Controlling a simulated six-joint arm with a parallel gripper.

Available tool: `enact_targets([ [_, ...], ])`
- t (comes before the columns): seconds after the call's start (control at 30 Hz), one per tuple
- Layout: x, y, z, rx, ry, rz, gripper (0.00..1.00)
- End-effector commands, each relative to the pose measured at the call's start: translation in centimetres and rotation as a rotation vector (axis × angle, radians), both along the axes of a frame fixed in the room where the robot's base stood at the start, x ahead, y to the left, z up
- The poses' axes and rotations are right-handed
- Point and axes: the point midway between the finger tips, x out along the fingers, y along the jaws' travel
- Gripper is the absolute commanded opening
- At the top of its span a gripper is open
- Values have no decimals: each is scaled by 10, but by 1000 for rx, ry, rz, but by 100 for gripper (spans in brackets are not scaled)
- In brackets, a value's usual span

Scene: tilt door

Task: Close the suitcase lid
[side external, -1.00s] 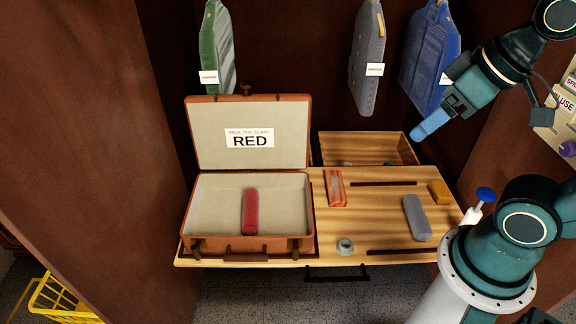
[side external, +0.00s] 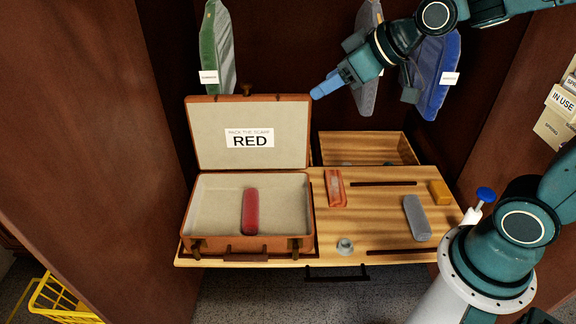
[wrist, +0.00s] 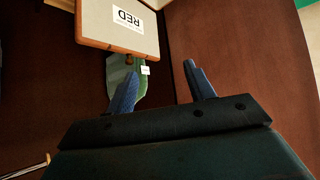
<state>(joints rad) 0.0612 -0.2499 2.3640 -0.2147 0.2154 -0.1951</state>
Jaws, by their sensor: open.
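The brown suitcase (side external: 250,246) stands on the wooden surface at left. Its lid (side external: 208,121) is raised, near upright, with a label reading RED on its inner face. A red rolled scarf (side external: 250,211) lies inside the base. My gripper (side external: 318,93) is near the lid's upper right corner in the side view, apparently not touching it. In the wrist view my gripper (wrist: 159,82) shows two blue fingers spread apart with nothing between them. The lid (wrist: 91,28) shows ahead of them at upper left.
A green garment bag (side external: 213,45), a grey one (side external: 366,98) and a blue one (side external: 437,75) hang behind.

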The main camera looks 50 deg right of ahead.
Motion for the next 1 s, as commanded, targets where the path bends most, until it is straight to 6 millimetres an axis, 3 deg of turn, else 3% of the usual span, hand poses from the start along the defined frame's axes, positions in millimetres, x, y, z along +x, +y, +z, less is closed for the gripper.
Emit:
enact_targets([
  [0.2, 56, 7, -11, 32, -112, 47, 53],
  [0.5, 123, 8, -30, 85, -279, 64, 53],
  [1.0, 203, -21, -86, 158, -547, -45, 53],
])
